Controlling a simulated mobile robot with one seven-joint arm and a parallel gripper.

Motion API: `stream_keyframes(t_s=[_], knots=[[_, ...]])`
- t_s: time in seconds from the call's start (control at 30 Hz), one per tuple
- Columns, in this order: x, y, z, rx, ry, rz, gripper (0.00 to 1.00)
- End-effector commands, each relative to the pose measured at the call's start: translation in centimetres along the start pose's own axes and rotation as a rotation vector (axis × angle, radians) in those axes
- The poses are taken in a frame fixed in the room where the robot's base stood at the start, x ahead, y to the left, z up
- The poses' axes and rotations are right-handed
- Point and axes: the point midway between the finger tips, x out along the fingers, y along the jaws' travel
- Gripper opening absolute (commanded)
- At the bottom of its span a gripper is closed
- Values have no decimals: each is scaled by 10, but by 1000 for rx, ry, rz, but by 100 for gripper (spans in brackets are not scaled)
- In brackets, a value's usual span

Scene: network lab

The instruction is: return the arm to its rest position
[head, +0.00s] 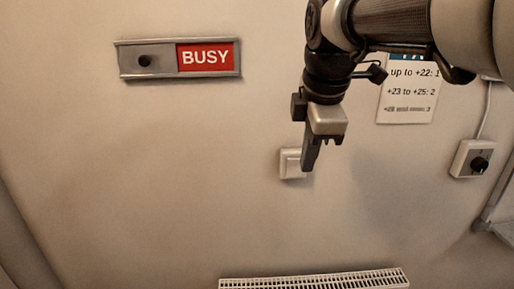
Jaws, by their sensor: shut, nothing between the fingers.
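My gripper (318,154) hangs fingers-down from my arm in the upper right of the head view. It is shut and empty. Its fingertips are in front of a white wall switch (290,164) and cover the switch's right part. I cannot tell whether they touch it. My arm comes in from the top right corner and is bent down at the wrist.
A slider sign (205,58) on the wall reads BUSY on red. A paper notice (407,105) is partly behind my arm. A dial box (473,159) with a cable is at the right. A white radiator (314,281) is below.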

Motion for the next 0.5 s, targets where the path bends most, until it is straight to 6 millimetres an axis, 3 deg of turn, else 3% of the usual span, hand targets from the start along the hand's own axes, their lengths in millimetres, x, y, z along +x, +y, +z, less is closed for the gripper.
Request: stream_keyframes(t_s=[0.13,0.5], knots=[[-11,-3,0,0,0,0,0],[-13,-4,0,3,0,0,0]])
